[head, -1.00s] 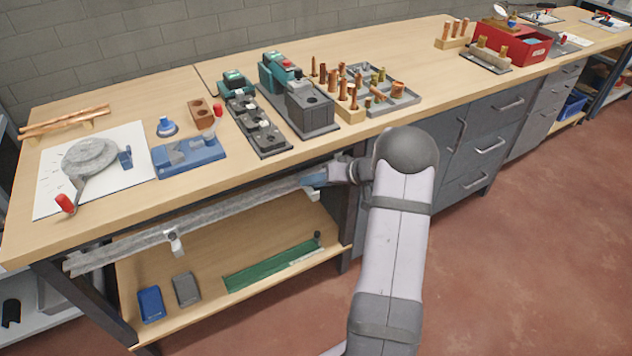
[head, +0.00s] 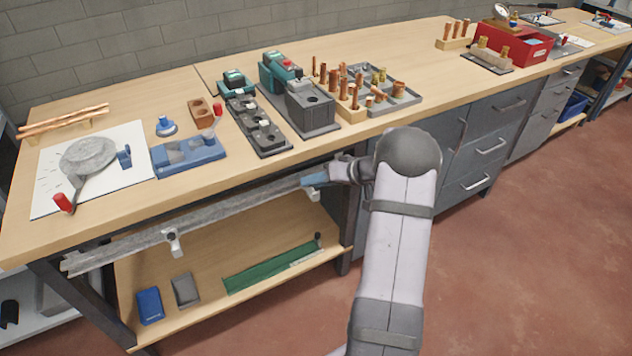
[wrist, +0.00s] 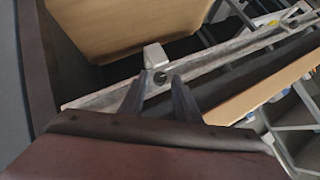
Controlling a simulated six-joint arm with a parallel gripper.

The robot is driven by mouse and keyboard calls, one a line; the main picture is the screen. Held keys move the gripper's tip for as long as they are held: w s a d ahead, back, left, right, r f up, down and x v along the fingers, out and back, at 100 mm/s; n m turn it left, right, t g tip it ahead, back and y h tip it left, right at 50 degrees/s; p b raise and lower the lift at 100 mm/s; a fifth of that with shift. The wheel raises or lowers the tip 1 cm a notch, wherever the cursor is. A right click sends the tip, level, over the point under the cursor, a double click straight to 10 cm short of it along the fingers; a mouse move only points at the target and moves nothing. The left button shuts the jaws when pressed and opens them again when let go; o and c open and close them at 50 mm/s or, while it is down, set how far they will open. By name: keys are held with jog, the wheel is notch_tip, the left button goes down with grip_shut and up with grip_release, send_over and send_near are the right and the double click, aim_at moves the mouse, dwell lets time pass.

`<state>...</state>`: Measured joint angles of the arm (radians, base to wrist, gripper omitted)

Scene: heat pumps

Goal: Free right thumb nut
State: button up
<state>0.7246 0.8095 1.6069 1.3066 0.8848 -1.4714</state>
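A long grey rail (head: 215,215) runs below the bench's front edge and carries two light clamp blocks. The right block (head: 314,194) is near the rail's right end, just below my gripper (head: 312,180). In the wrist view the right block (wrist: 155,55) is ahead of my fingers, with a small dark round thumb nut (wrist: 160,78) on its near side. My gripper (wrist: 158,82) is open, with its two fingertips apart on either side of the nut. Whether they touch it cannot be told. The left block (head: 172,243) sits farther along the rail, apart from my gripper.
The wooden bench top (head: 120,95) lies above the rail, close to my wrist. Open floor (head: 530,240) lies to the right.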

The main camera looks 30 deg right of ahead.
grip_shut()
jog(key=shift+a+b, duration=0.15)
jog(key=shift+b, duration=0.35)
